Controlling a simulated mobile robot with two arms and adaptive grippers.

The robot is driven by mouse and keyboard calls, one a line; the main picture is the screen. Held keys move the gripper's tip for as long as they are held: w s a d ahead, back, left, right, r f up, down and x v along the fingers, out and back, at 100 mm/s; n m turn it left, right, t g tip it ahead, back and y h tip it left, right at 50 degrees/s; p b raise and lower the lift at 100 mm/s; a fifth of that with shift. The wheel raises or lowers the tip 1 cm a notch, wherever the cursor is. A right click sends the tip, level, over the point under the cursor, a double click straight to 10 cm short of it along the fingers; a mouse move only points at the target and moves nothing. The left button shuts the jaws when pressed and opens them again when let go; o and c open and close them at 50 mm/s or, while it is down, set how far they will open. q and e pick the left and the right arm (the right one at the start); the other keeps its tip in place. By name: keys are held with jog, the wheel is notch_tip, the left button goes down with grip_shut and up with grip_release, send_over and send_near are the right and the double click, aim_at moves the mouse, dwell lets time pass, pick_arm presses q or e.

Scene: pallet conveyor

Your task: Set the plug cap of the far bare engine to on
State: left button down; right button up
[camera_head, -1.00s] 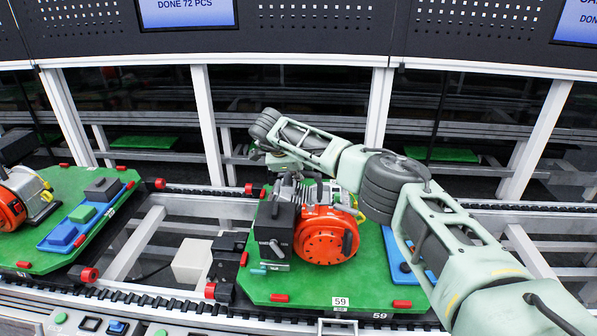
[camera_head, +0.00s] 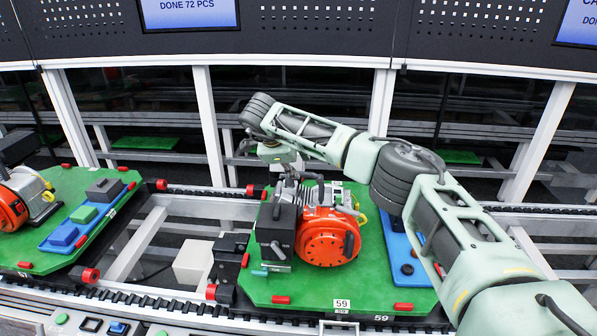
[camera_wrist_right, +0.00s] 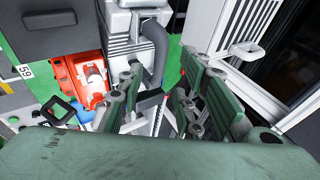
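An engine with an orange round cover (camera_head: 327,238) and a black box (camera_head: 276,228) stands on the green pallet marked 59 (camera_head: 300,290). My right gripper (camera_head: 287,168) is over the far side of this engine, partly hidden by my own arm. In the right wrist view, its two green fingers (camera_wrist_right: 158,100) are apart beside the grey finned cylinder (camera_wrist_right: 122,48) and a dark curved lead (camera_wrist_right: 156,48). I see nothing clearly gripped. The plug cap cannot be made out for certain. Another engine (camera_head: 14,205) is cut off at the left edge. My left gripper is not in view.
A blue tray (camera_head: 404,262) lies on the pallet right of the engine, partly behind my arm. The left pallet (camera_head: 75,190) carries another blue tray (camera_head: 82,225) with blocks. White frame posts (camera_head: 212,125) stand behind the conveyor, close beyond my right wrist.

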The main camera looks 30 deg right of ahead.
jog(key=v, duration=0.6)
dwell(0.3)
